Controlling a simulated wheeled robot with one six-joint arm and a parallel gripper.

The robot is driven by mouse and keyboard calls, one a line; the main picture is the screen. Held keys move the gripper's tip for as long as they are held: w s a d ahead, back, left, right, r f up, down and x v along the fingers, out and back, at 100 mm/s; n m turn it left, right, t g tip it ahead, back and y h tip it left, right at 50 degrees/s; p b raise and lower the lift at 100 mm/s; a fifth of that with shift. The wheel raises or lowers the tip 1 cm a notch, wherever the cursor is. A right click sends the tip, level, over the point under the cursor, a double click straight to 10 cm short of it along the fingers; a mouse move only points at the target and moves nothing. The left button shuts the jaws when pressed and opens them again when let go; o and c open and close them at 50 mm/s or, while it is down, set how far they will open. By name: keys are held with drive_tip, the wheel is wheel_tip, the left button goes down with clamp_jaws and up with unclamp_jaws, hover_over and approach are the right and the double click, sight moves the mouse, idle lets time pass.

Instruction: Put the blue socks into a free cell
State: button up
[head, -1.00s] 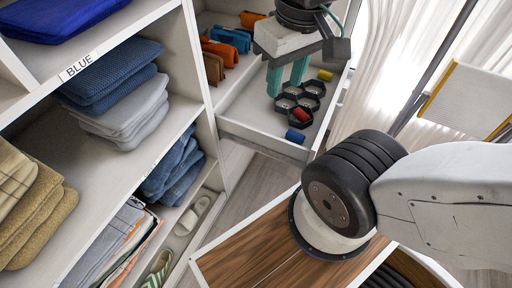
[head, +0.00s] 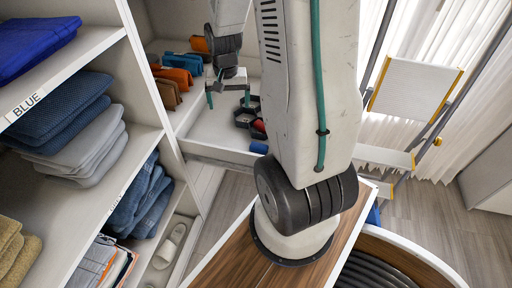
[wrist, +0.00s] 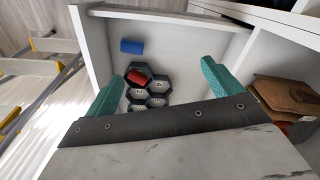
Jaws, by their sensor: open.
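The blue socks (wrist: 131,46) are a small roll on the drawer floor, outside the dark hexagonal-cell organizer (wrist: 147,100). In the head view the blue socks (head: 258,147) show partly at the drawer's near side, beside my arm. A red roll (wrist: 137,76) sits in one organizer cell; several other cells look empty. The organizer (head: 240,117) is partly hidden by my arm in the head view. My gripper (head: 228,98) is open and empty above the drawer, left of most of the organizer. Its green fingers (wrist: 163,75) are spread in the wrist view, apart from the socks.
Shelving with folded clothes (head: 75,110) stands left. A stepladder (head: 415,90) stands right. Drawer floor between folded items and organizer is clear.

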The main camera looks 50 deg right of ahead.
drive_tip(key=s+d+f+m, duration=0.1)
drive_tip(key=d+f+m, duration=0.1)
drive_tip(key=d+f, duration=0.55)
drive_tip(key=m, duration=0.3)
hover_over(259, 145)
wheel_tip(259, 145, down, 12)
drive_tip(key=shift+s+d+r, duration=0.1)
drive_tip(key=shift+d+r, duration=0.05)
drive_tip(key=f, duration=0.7)
drive_tip(key=shift+w+f, duration=0.2)
drive_tip(key=shift+f, duration=0.1)
drive_tip(key=c, duration=1.1)
drive_tip(key=shift+o, duration=0.2)
drive_tip(key=shift+r, duration=0.1)
